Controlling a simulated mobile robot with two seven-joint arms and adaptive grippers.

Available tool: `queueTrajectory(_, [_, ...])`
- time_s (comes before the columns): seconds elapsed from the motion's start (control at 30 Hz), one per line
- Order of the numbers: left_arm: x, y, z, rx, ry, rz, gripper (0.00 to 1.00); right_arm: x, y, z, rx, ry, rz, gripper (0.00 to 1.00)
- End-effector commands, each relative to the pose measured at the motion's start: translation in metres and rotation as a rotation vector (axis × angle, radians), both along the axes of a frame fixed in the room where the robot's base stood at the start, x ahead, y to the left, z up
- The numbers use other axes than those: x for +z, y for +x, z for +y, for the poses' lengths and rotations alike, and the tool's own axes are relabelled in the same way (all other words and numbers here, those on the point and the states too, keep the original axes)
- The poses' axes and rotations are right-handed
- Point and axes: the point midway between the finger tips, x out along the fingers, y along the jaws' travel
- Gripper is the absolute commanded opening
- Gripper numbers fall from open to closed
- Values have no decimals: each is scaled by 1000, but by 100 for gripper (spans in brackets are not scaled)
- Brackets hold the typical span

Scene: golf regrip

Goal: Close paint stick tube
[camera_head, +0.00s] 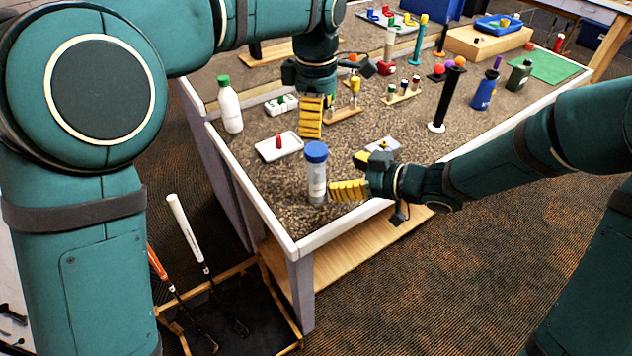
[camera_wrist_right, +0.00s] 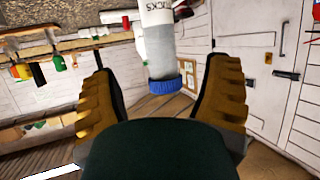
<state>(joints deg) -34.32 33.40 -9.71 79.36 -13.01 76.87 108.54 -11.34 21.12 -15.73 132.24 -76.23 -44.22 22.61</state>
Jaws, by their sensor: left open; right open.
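The paint stick tube (camera_head: 317,187) is a clear-grey cylinder with a pale label, standing upright near the front corner of the table. Its blue cap (camera_head: 316,152) sits at the top end; I cannot tell how tightly. In the right wrist view the tube (camera_wrist_right: 158,45) and cap (camera_wrist_right: 165,85) appear cap-down, between the open fingers with gaps at both sides. My right gripper (camera_head: 338,190) is open, level with the tube's body, just to its right. My left gripper (camera_head: 310,134) is open and empty, pointing down behind the cap.
A white tray (camera_head: 264,152) with a red piece lies left of the tube. A white bottle (camera_head: 230,108) with a green cap stands at the left edge. A black post (camera_head: 446,100) and a blue bottle (camera_head: 484,92) stand to the right. The table's white rim (camera_head: 330,233) is close in front.

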Motion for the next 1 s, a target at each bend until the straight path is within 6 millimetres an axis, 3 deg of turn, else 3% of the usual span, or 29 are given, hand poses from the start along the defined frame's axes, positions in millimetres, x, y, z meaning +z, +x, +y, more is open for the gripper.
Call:
queueTrajectory(0.4, [0, 0, 0, 0, 0, 0, 77, -26, 35, 52, 3, -1, -1, 77])
queueTrajectory(0.93, [0, 0, 0, 0, 0, 0, 77, -31, 42, 63, -1, 0, -2, 77])
queueTrajectory(0.97, [0, 0, 0, 0, 0, 0, 77, -31, 42, 63, -1, 0, -2, 70])
queueTrajectory(1.0, [0, 0, 0, 0, 0, 0, 77, -31, 42, 63, 0, 0, -1, 56])
